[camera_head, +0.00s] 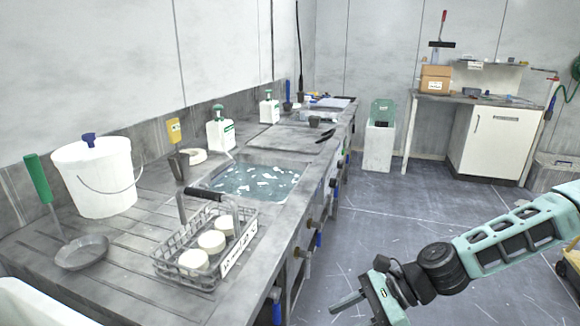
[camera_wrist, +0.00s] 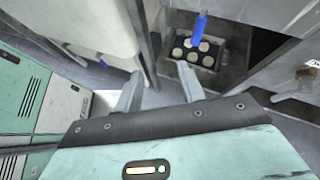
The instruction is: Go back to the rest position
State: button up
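My gripper (camera_head: 348,304) is low at the right of the head view, over the floor and clear of the long grey counter (camera_head: 130,290). In the wrist view its two fingers (camera_wrist: 160,92) stand apart with nothing between them, so it is open and empty. My arm reaches in from the right edge of the head view. A wire basket (camera_head: 165,268) with three pale round discs (camera_head: 212,241) stands on the counter. Beyond the fingers, the wrist view shows a dark tray (camera_wrist: 212,65) with several pale round pieces and a blue item (camera_wrist: 198,30) above it.
A white bucket (camera_head: 105,185), a pan (camera_head: 82,252) and a sink (camera_head: 252,183) with pale pieces line the counter. Blue and brass taps (camera_head: 308,252) stick out from its front. A white cabinet (camera_head: 495,140) stands at the back right. The floor (camera_head: 400,215) between is mostly free.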

jog(key=s+d+r+n+h+p, duration=0.1)
jog(key=s+r+n+h+p, duration=0.3)
jog(key=s+r+n, duration=0.5)
jog(key=s+d+r+n+h+p, duration=0.1)
jog(key=s+r+n+h+p, duration=0.2)
jog(key=r+n, duration=1.1)
jog(key=shift+s+r+t+h+p, duration=0.5)
jog(key=shift+s+h, duration=1.4)
jog(key=shift+s, duration=0.95)
jog(key=shift+r, duration=0.1)
